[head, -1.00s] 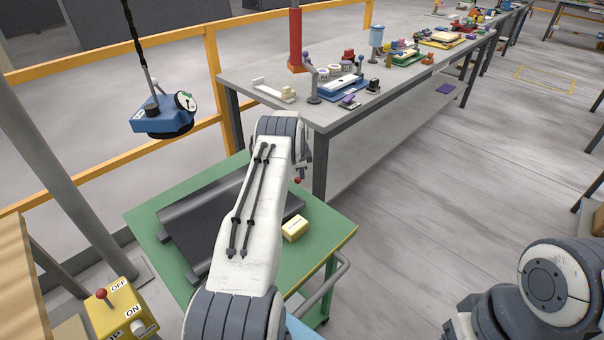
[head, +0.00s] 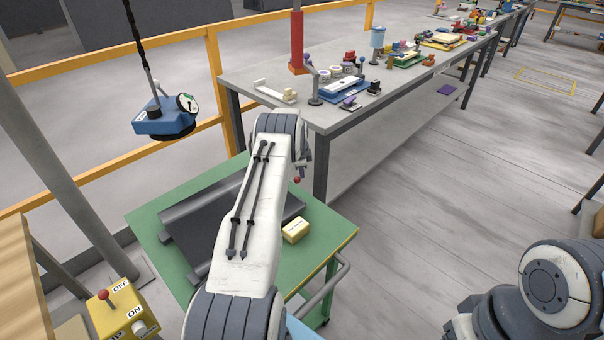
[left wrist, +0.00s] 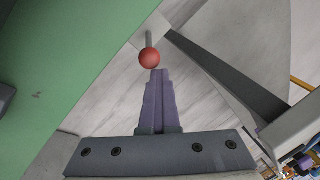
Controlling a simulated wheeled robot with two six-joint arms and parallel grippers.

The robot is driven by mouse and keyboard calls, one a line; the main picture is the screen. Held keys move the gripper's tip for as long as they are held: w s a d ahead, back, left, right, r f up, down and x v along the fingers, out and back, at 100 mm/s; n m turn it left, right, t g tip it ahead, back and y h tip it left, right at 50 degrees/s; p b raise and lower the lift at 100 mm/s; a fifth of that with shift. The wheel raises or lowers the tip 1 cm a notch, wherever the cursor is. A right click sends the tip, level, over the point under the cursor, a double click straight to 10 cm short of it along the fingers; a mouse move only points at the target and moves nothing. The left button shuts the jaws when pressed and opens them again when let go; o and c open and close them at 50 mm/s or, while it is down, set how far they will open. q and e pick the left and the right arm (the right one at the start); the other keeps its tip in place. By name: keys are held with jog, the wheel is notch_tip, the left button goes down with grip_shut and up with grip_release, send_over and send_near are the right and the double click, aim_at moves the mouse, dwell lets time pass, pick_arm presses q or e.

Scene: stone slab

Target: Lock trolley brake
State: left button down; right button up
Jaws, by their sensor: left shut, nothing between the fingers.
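The green trolley (head: 325,222) stands in front of the grey workbench, partly covered by my left arm. A small lever with a red ball knob (head: 297,180) shows at its far right edge, and the red knob (left wrist: 149,58) on a grey stem shows large in the left wrist view. My left gripper (left wrist: 158,73) is shut and empty, its purple fingertips pointing at the knob. The tips appear right beside the ball; I cannot tell whether they touch it. In the head view my forearm hides most of the gripper. My right gripper is out of view.
A dark slab (head: 187,228) and a yellow block (head: 295,230) lie on the trolley top. The workbench (head: 240,75) and its leg stand close behind the knob. A blue hanging device (head: 163,117) and a yellow switch box (head: 122,312) are at left.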

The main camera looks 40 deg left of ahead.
pick_arm(q)
jog(key=w+d+f+b, duration=0.2)
jog(key=w+d+b, duration=0.1)
jog(key=b, duration=0.1)
jog(key=v, duration=1)
jog(key=shift+d+r+p, duration=0.3)
jog(key=shift+r, duration=0.05)
jog(key=shift+s, duration=0.15)
